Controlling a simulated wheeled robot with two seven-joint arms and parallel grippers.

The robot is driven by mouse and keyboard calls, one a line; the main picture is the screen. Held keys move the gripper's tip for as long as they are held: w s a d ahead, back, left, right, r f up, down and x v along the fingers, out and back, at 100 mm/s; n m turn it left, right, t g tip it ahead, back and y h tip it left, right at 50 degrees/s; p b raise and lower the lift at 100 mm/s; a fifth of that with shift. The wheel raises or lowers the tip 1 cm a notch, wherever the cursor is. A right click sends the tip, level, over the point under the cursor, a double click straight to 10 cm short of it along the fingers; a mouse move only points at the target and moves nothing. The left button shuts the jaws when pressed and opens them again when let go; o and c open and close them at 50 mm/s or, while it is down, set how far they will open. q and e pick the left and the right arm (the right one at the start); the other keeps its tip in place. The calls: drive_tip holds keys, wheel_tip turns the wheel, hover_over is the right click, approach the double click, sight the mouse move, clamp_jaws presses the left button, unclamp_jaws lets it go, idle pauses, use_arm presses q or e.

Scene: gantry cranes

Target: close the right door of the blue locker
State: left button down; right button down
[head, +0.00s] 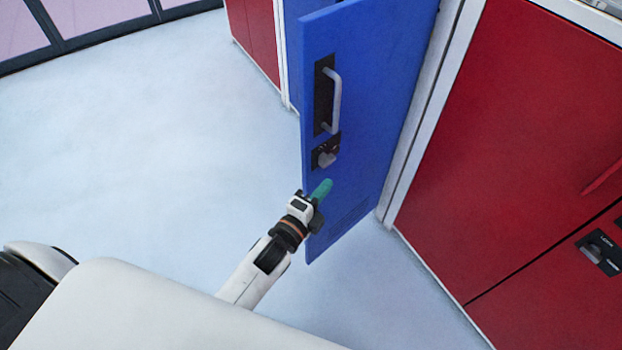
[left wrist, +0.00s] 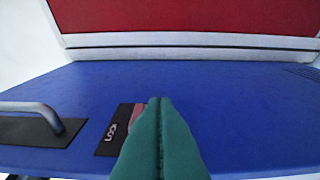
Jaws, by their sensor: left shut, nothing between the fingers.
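The blue locker's right door (head: 375,80) stands open in the head view, swung out from the white frame on its right. It has a grey bar handle (head: 334,100) on a black plate and a latch knob (head: 327,157) below it. My left gripper (head: 323,188) is shut and empty, its green fingertips in front of the door's face just below the latch. In the left wrist view the shut green fingers (left wrist: 160,140) lie over the blue door (left wrist: 220,100), beside the lock plate. I cannot tell whether they touch it. My right gripper is not in view.
A red cabinet (head: 510,140) stands right of the open door, with a white frame post (head: 425,110) between. Another red cabinet (head: 255,35) stands at the back. The pale floor (head: 160,150) left of the door is clear.

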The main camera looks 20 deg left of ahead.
sight(310, 179)
use_arm(q)
drive_tip(key=shift+w+a, duration=0.5)
drive_tip(key=shift+a, duration=0.4)
drive_tip(key=shift+w+a, duration=0.45)
drive_tip(key=shift+a, duration=0.45)
drive_tip(key=shift+a, duration=0.1)
